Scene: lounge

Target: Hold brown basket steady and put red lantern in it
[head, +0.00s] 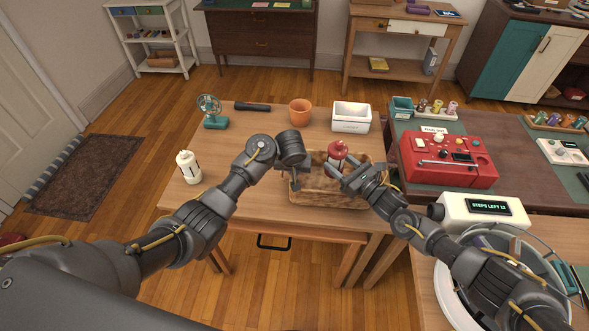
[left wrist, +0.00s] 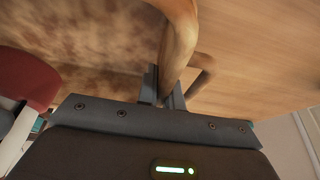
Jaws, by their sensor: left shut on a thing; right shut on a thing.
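The brown basket (head: 335,201) stands on the wooden table, near its front right. My left gripper (head: 293,181) is shut on the basket's left side; the left wrist view shows its fingers (left wrist: 165,88) closed around the brown rim or handle (left wrist: 180,35). The red lantern (head: 338,149) has a red top and a pale body and is upright over the basket's opening. My right gripper (head: 342,170) is shut on the lantern and hides part of its body. I cannot tell whether the lantern's base touches the basket floor.
A white bin (head: 352,116), an orange pot (head: 300,112), a dark cylinder (head: 252,106) and a teal fan (head: 210,112) stand along the table's back. A cream lantern-like object (head: 188,167) is at the left. A red machine (head: 448,160) is on the right table. The table's left middle is clear.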

